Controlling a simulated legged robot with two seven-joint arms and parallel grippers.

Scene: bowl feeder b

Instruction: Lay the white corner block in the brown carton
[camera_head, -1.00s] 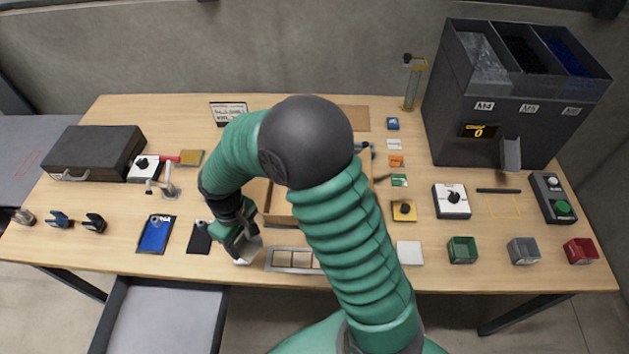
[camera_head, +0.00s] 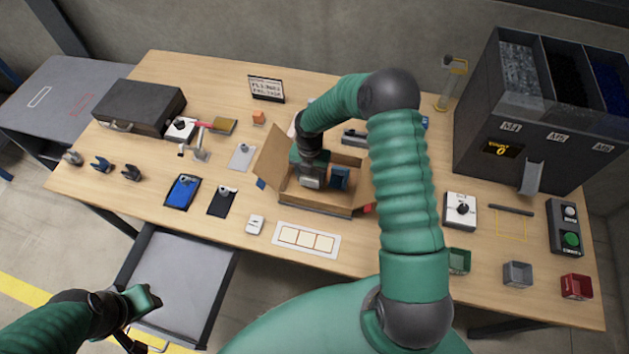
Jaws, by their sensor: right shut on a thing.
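The brown carton (camera_head: 320,207) stands open near the middle of the table, its flaps spread outward. My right gripper (camera_head: 312,184) is inside the carton's opening, pointing down, shut on the white corner block (camera_head: 312,183). Only a small pale part of the block shows below the fingers, and I cannot tell whether it touches the carton floor. A blue item (camera_head: 340,178) is in the carton just right of the gripper. My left gripper (camera_head: 143,302) is at the lower left over the open drawer area, and its fingers are not clear.
A white slotted tray (camera_head: 306,240) and a small white device (camera_head: 255,225) lie in front of the carton. A blue tray (camera_head: 184,191) lies to the left. The dark feeder (camera_head: 520,130) stands at the right, with small bins (camera_head: 517,274) in front. The drawer (camera_head: 180,285) is open.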

